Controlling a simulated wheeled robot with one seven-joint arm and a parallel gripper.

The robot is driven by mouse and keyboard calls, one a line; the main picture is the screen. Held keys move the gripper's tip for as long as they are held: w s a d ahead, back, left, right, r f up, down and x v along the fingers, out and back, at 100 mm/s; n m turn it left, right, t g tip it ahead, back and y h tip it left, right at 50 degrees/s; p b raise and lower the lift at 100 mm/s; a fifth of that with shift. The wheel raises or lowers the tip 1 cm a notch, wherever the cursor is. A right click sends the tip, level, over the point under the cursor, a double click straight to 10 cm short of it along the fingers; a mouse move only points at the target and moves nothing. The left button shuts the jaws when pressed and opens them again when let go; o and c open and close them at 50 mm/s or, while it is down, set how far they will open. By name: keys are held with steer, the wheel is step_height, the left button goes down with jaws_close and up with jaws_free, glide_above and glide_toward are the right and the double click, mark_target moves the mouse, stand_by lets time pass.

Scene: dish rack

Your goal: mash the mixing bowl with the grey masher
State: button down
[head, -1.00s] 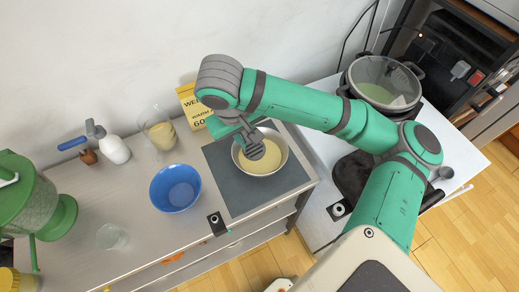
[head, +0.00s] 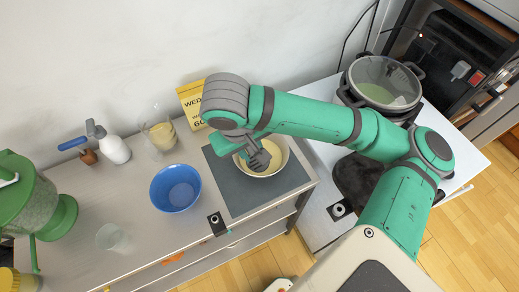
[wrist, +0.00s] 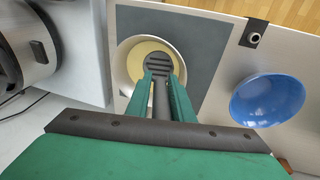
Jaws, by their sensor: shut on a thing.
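The mixing bowl (head: 284,153) is a pale round bowl with yellowish contents, upright on a dark grey mat (head: 232,184). It also shows in the wrist view (wrist: 125,75). My gripper (wrist: 161,82) is shut on the handle of the grey masher (wrist: 159,64), between two green fingers. The slotted masher head is over the inside of the bowl, within its rim in the wrist view. In the head view the masher (head: 260,160) is at the bowl's left part. I cannot tell how deep the head sits in the contents. My arm hides part of the bowl.
A blue bowl (head: 175,189) stands left of the mat. A lidded pot (head: 383,82) is at right.

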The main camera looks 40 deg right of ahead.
steer(key=shift+s+a+r, duration=0.1)
steer(key=shift+s+a, duration=0.05)
steer(key=shift+s, duration=0.3)
